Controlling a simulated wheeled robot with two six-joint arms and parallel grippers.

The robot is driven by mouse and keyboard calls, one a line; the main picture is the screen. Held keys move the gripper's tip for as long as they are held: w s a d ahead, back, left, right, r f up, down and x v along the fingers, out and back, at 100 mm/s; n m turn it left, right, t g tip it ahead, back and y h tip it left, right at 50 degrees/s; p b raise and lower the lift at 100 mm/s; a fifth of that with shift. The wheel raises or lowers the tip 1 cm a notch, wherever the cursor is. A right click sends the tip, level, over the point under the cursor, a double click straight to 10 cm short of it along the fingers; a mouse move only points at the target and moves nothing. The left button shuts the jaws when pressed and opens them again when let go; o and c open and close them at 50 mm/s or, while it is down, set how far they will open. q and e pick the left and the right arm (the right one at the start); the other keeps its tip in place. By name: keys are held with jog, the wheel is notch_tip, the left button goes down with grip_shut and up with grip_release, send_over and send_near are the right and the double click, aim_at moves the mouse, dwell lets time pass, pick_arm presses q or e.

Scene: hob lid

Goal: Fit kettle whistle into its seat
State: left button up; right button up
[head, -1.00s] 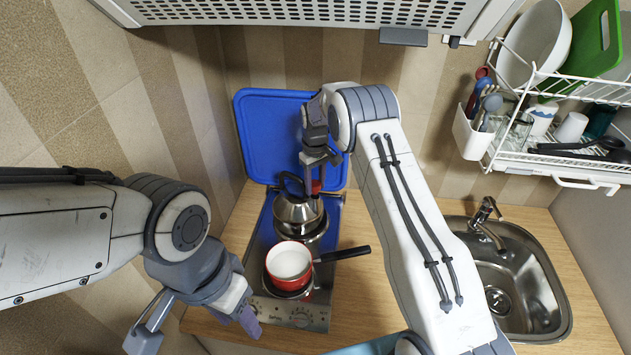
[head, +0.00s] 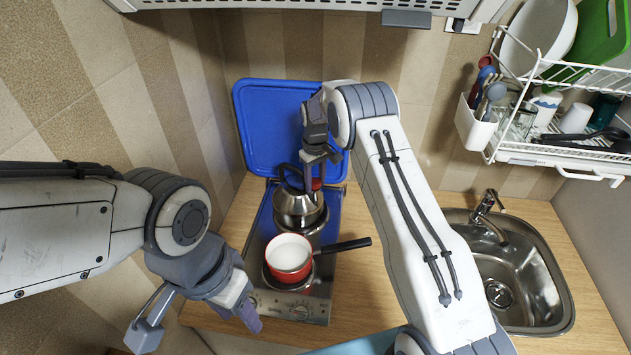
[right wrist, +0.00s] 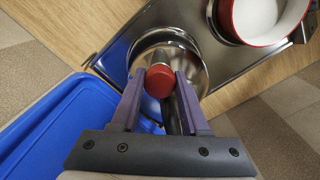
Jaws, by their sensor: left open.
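The steel kettle (head: 292,207) with its dark handle stands on the rear burner of the hob; it also shows in the right wrist view (right wrist: 192,62). The red whistle (right wrist: 159,81) is between the fingertips of my right gripper (right wrist: 160,78), which appear to touch its sides. In the head view the whistle (head: 316,184) shows small beside the kettle's right upper side, below the gripper. The seat is hidden by the whistle and fingers; I cannot tell whether they touch. My left gripper (head: 197,325) is open and empty at the lower left, away from the hob.
A red saucepan (head: 288,258) with a white inside and black handle sits on the front burner. The blue lid (head: 265,125) stands up behind the hob (head: 262,238). The sink (head: 510,290) and dish rack (head: 560,150) are at right. Bare worktop lies right of the hob.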

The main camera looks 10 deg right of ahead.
jog(key=o, duration=0.4)
notch_tip(320, 180, up, 10)
jog(key=p, duration=0.6)
jog(key=shift+r, duration=0.25)
